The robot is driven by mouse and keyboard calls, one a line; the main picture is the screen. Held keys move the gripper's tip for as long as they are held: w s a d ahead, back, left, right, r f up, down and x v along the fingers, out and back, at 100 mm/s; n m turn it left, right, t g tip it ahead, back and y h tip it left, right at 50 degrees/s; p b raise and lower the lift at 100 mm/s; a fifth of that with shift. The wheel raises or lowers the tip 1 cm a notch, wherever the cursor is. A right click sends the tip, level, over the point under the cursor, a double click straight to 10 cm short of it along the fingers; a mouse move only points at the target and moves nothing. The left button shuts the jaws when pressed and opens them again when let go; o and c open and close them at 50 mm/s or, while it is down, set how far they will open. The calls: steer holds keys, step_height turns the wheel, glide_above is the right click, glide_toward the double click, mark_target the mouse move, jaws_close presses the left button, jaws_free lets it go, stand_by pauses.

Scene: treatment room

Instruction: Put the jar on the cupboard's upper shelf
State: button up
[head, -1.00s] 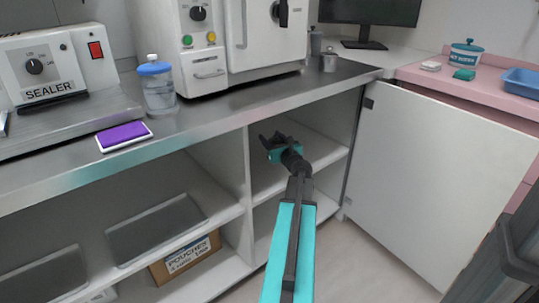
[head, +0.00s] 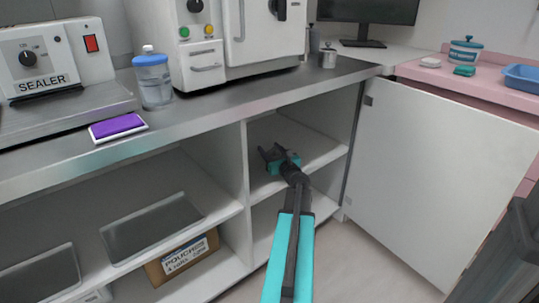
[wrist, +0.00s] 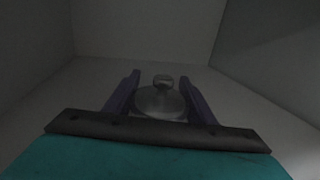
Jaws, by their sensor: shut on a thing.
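My gripper (head: 277,156) reaches inside the open cupboard, low over its upper shelf (head: 322,152). In the wrist view the fingers (wrist: 160,103) are shut on the jar (wrist: 160,98), seen from above as a round grey lid with a small knob. The jar stands about upright between the fingers. Its lower part is hidden, so I cannot tell whether it touches the shelf. In the head view the jar is hidden by my gripper. The cupboard's walls and back surround the gripper in the dim wrist view.
The cupboard door (head: 430,175) stands wide open at the right. A divider (head: 246,165) bounds the opening at left, and the counter (head: 210,114) lies above. A blue-lidded container (head: 154,80), a purple-topped pad (head: 117,127) and a small metal pot (head: 328,58) stand on the counter.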

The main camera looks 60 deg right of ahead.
steer(key=shift+f, duration=0.4)
steer(key=o, duration=1.1)
steer(key=shift+o, duration=0.2)
steer(key=shift+r, duration=0.2)
steer(key=p+v, duration=0.2)
steer(key=v, duration=0.8)
steer(key=shift+p+v, duration=0.45)
steer(key=shift+v, duration=0.55)
steer(key=shift+s+f, duration=0.1)
